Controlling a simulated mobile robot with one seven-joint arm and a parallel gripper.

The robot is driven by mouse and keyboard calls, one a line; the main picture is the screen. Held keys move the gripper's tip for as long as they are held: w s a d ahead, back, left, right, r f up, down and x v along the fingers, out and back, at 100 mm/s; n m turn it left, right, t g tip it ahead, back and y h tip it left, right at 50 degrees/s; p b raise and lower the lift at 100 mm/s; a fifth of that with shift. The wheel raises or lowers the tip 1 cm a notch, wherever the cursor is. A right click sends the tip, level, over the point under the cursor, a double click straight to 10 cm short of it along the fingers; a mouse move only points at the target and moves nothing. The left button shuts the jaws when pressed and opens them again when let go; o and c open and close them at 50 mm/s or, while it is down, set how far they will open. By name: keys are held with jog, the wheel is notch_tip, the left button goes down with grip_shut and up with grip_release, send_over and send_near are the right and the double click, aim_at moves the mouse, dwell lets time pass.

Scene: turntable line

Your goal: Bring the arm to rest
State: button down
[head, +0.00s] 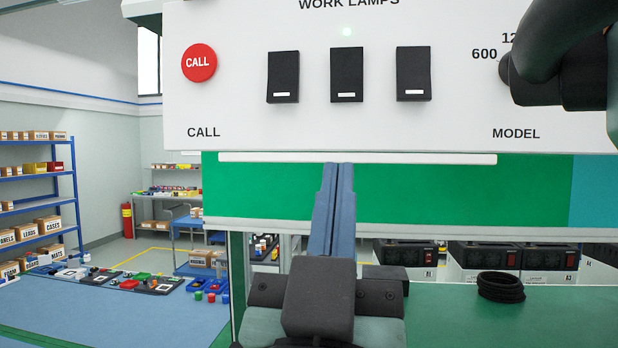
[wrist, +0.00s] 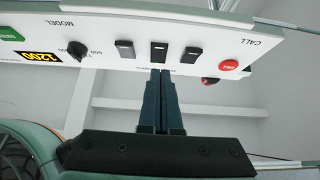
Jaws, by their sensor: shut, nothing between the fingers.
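My gripper (head: 339,168) is shut and empty, its two blue fingers pressed together. In the head view they point up at the lower edge of the white control panel (head: 225,120), below the middle black switch (head: 347,75). In the wrist view the gripper (wrist: 161,74) also shows closed, its tips overlapping the panel edge near the middle switch. I cannot tell whether the tips touch the panel. Part of my dark arm covers the upper right of the head view and hides part of the model dial (head: 506,68).
The panel carries a red call button (head: 199,63), a left switch (head: 283,77) and a right switch (head: 413,74). Black rings (head: 500,287) lie on the green bench (head: 560,315). A blue shelf (head: 40,172) stands far left.

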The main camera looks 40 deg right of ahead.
jog(key=shift+s+a+f, duration=0.3)
jog(key=shift+a, duration=0.1)
jog(key=w+a+r+n+t+y, duration=0.2)
jog(key=a+n+t+y, duration=0.3)
jog(key=a+y, duration=0.4)
jog(key=w+a+r+n+t+y, duration=0.2)
jog(key=a+n+t+y, duration=0.2)
jog(key=a+y, duration=0.6)
jog(key=a+t, duration=0.1)
jog(key=a, duration=0.1)
jog(key=shift+a+n+t, duration=0.3)
jog(key=shift+a+n, duration=0.05)
jog(key=shift+n, duration=0.05)
jog(key=shift+r, duration=0.1)
